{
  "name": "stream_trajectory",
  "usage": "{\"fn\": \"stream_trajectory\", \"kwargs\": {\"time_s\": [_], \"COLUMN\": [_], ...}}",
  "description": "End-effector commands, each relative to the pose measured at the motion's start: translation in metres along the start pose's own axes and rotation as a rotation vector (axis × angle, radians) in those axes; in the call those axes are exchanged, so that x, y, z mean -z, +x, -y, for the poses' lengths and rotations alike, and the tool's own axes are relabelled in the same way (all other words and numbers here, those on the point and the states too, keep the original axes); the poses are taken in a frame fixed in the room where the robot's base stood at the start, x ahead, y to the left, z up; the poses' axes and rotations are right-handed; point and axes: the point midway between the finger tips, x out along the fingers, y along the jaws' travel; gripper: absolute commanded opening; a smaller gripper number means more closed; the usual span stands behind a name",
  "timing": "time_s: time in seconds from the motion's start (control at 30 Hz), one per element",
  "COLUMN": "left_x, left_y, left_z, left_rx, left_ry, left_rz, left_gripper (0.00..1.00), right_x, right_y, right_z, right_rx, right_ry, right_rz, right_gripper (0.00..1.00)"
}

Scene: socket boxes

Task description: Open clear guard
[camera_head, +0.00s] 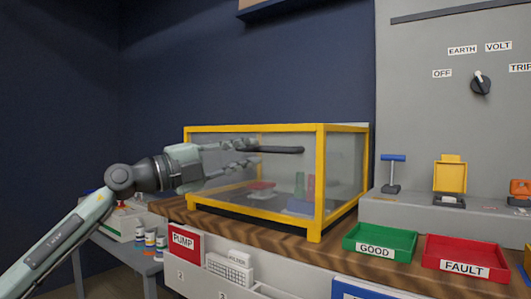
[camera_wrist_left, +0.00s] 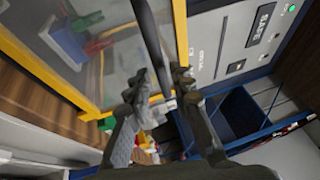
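The clear guard (camera_head: 225,140) is a box of see-through panels in a yellow frame on the wooden bench, and it looks shut. A black bar handle (camera_head: 283,150) runs across its front panel. My left gripper (camera_head: 250,153) is in front of the panel at the handle's left end, fingers pointing right. In the left wrist view its fingers (camera_wrist_left: 162,88) are apart, with the dark handle (camera_wrist_left: 151,40) running down between the fingertips. I cannot tell whether they touch it. My right gripper is not in view.
A green GOOD tray (camera_head: 372,230) and a red FAULT tray (camera_head: 480,245) stand right of the guard. Behind them are a grey panel with a dial (camera_head: 481,84) and a ledge with a blue-topped part (camera_head: 392,172) and a yellow socket (camera_head: 450,175). Blurred objects show inside the guard.

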Motion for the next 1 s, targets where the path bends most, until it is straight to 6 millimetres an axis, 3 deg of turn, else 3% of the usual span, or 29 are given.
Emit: {"fn": "stream_trajectory", "kwargs": {"time_s": [0.1,0.33,0.6,0.8,1.0], "left_x": [0.001,0.000,0.000,0.000,0.000], "left_y": [0.021,0.042,0.043,0.043,0.043], "left_z": [0.000,0.000,0.000,0.000,0.000], "left_rx": [0.001,0.001,0.000,0.000,0.001], "left_ry": [-0.002,-0.001,-0.001,-0.001,-0.001], "left_rz": [-0.002,0.000,0.000,0.001,0.001], "left_gripper": [0.22,0.22,0.22,0.00,0.00], "right_x": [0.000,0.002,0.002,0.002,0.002], "right_y": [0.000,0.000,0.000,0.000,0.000], "right_z": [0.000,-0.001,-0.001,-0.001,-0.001], "right_rx": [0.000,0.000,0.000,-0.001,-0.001], "right_ry": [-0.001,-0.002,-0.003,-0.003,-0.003], "right_rz": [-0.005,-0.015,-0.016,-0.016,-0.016], "right_gripper": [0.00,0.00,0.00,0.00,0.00]}}
